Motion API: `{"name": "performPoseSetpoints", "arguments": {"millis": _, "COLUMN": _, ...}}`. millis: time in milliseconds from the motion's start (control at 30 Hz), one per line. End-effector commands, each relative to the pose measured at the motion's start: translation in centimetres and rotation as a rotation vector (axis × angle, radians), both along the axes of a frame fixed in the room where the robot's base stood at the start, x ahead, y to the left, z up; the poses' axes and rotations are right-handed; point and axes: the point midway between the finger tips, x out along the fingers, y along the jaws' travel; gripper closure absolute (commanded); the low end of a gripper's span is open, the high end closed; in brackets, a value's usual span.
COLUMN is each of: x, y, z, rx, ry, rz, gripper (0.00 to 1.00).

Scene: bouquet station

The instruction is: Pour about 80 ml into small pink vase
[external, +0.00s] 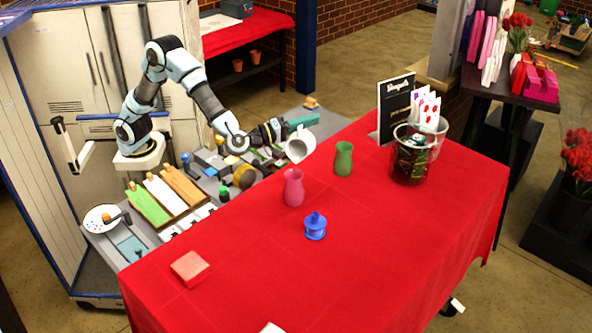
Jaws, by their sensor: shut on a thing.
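The small pink vase (293,188) stands upright on the red table near its back edge. My gripper (284,131) is shut on a white jug (300,145), which it holds in the air above the pink vase and a little to its right. The jug is tilted, with its lower left side over the vase's mouth. I cannot tell whether any liquid is leaving the jug, and the insides of the jug and the vase are hidden. The fingertips are small and partly hidden by the jug.
A green vase (343,159) stands close to the right of the jug. A blue spool-like object (315,226) is in front. A clear bucket (411,155) with cards and a black sign (396,108) stand at the right. A red box (190,268) lies front left. The red table (400,240) is clear at front right.

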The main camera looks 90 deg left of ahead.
Motion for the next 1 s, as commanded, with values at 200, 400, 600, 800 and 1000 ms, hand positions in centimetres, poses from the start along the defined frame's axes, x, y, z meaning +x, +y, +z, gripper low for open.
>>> {"name": "performPoseSetpoints", "arguments": {"millis": 200, "x": -0.1, "y": -0.3, "z": 0.2, "rx": 0.016, "ry": -0.008, "rz": 0.0, "gripper": 1.0}}
{"name": "performPoseSetpoints", "arguments": {"millis": 400, "x": -0.2, "y": -0.6, "z": 0.3, "rx": 0.031, "ry": -0.012, "rz": 0.0, "gripper": 1.0}}
{"name": "performPoseSetpoints", "arguments": {"millis": 600, "x": -0.3, "y": -0.9, "z": 0.4, "rx": 0.049, "ry": -0.016, "rz": 0.0, "gripper": 1.0}}
{"name": "performPoseSetpoints", "arguments": {"millis": 800, "x": -0.3, "y": -1.2, "z": 0.6, "rx": 0.063, "ry": -0.021, "rz": -0.001, "gripper": 1.0}}
{"name": "performPoseSetpoints", "arguments": {"millis": 1000, "x": -0.4, "y": -1.4, "z": 0.7, "rx": 0.081, "ry": -0.026, "rz": 0.0, "gripper": 1.0}}
